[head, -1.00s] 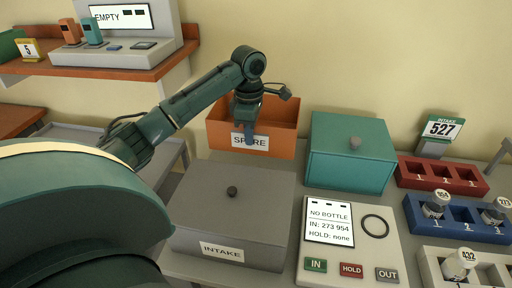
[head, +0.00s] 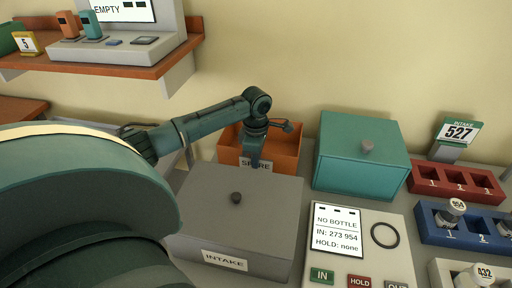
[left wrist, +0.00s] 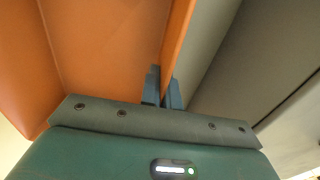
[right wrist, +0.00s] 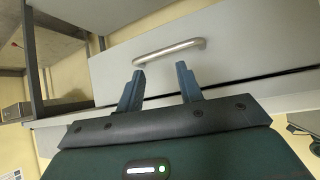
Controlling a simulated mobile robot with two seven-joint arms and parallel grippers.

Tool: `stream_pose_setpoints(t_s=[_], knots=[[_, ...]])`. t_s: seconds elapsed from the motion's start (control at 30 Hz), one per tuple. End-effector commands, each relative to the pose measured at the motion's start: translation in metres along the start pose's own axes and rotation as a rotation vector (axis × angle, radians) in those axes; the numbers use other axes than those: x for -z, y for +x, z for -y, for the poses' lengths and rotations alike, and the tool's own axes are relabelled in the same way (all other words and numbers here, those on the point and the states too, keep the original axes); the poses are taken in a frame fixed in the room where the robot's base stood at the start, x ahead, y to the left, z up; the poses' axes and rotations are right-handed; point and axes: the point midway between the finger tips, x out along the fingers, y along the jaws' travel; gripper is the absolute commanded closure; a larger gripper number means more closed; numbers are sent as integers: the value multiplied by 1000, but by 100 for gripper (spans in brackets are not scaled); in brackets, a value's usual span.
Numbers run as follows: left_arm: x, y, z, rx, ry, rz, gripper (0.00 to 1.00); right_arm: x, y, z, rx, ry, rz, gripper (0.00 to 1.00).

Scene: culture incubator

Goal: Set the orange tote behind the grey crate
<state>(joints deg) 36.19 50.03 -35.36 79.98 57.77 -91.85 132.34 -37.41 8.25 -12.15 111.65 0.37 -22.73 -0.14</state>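The orange tote (head: 228,150), labelled SPARE, is upright and open-topped behind the grey crate (head: 190,220), labelled INTAKE, which has a closed lid and dark knob. The crate hides the tote's lower part, so I cannot tell whether the tote rests on the bench. My left gripper (head: 255,163) is at the tote's near wall. In the left wrist view my left fingers (left wrist: 163,92) straddle the orange wall and pinch it, with the grey crate beside it. My right gripper (right wrist: 160,85) is open and empty, below a drawer handle (right wrist: 168,50).
A teal box (head: 350,165) stands right of the tote. A control panel (head: 375,265) lies right of the crate. Red (head: 455,190) and blue (head: 430,232) racks stand further right. A shelf (head: 150,68) with a device is at upper left; the wall is behind.

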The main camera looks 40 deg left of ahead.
Motion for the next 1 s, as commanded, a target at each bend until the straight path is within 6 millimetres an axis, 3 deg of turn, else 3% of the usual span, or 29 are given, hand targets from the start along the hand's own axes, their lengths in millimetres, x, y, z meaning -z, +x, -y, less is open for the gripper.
stream_pose_setpoints(t_s=[0.47,0.73,1.0], knots=[[0,11,0,-2,0,2,100,2,0,0,0,-3,-4,64],[0,12,0,0,0,1,75,3,0,0,0,-3,-5,64],[0,10,0,-1,0,1,75,3,0,0,0,-3,-6,64]])
